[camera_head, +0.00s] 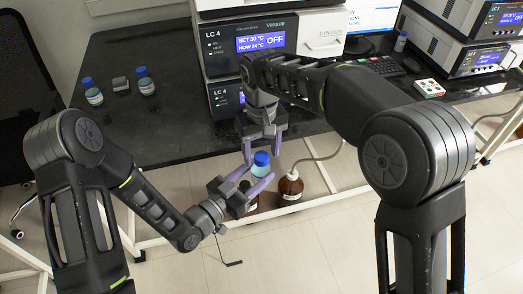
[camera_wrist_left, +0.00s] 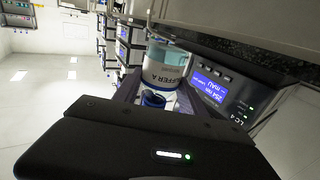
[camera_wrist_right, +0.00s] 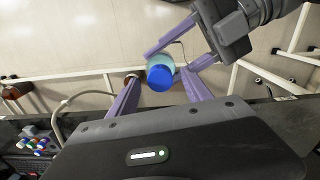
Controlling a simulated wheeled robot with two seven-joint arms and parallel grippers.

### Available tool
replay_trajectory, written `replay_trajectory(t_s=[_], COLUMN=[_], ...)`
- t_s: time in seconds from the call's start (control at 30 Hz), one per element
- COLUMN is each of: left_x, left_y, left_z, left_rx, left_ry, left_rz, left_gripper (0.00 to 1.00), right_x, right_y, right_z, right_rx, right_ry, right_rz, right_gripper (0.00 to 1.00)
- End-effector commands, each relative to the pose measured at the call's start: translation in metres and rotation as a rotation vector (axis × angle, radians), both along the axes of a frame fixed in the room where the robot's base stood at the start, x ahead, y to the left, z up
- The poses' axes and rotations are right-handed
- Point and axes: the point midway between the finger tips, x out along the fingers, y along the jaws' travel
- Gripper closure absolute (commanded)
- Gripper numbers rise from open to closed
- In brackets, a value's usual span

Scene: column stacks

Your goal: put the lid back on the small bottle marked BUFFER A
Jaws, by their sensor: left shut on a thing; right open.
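The small bottle (camera_head: 260,171) is held upright in the air in front of the bench edge. Its BUFFER A label shows inverted in the left wrist view (camera_wrist_left: 165,74). My left gripper (camera_head: 251,180) is shut on the bottle's body. A blue lid (camera_head: 261,158) is at the bottle's top; it also shows from above in the right wrist view (camera_wrist_right: 160,77). Whether it is fully seated cannot be told. My right gripper (camera_head: 262,149) points down from above, open. Its fingers stand on either side of the lid, apart from it in the right wrist view.
A brown bottle (camera_head: 290,187) with a white cap and tube stands lower, behind the grippers. On the dark bench (camera_head: 150,125) at left are two blue-capped bottles (camera_head: 93,93) (camera_head: 146,84) and a grey block (camera_head: 120,84). LC 4 instruments (camera_head: 265,40) stand behind my right arm.

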Motion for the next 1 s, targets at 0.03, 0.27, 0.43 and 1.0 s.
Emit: replay_trajectory(t_s=[0.03, 0.27, 0.43, 1.0], left_x=[0.000, 0.000, 0.000, 0.000], left_y=[0.000, 0.000, 0.000, 0.000], left_z=[0.001, 0.001, 0.001, 0.001], left_rx=[-0.001, -0.001, -0.001, -0.001], left_ry=[-0.002, -0.002, -0.002, -0.002], left_rz=[0.000, 0.000, 0.000, 0.000], left_gripper=[1.00, 1.00, 1.00, 1.00], right_x=[0.000, 0.000, 0.001, 0.000], right_y=[0.000, 0.001, 0.000, 0.000], right_z=[0.001, 0.019, 0.046, 0.075], right_rx=[0.000, 0.001, 0.002, 0.000], right_ry=[0.000, -0.003, -0.004, 0.000], right_rz=[0.000, 0.000, 0.000, 0.000], right_gripper=[0.42, 0.42, 0.42, 0.42])
